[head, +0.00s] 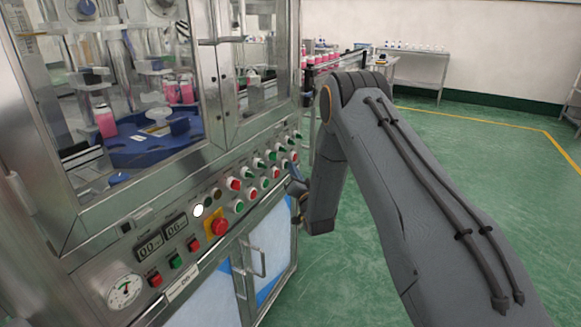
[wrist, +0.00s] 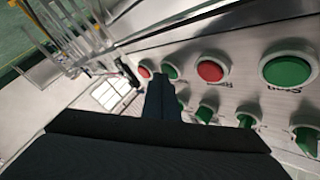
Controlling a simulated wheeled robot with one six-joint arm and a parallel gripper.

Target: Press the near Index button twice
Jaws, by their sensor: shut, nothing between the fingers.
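The control panel carries rows of round push buttons, red and green, in white collars. In the head view a red button (head: 252,194) and a green button (head: 239,206) are in the lower row. In the wrist view a red button (wrist: 210,70) and a large green button (wrist: 288,70) are to the right of my gripper (wrist: 162,82). The labels are too small or blurred to tell which is the near Index button. My gripper is shut and empty, at the panel's right end in the head view (head: 294,174). Contact with a button cannot be told.
Green selector switches (wrist: 205,113) stick out from the panel close to my gripper. A red emergency stop (head: 219,227) on yellow stands further left, beside digital displays (head: 175,226) and a gauge (head: 124,290). Door handles (head: 256,262) protrude below. Green floor to the right is open.

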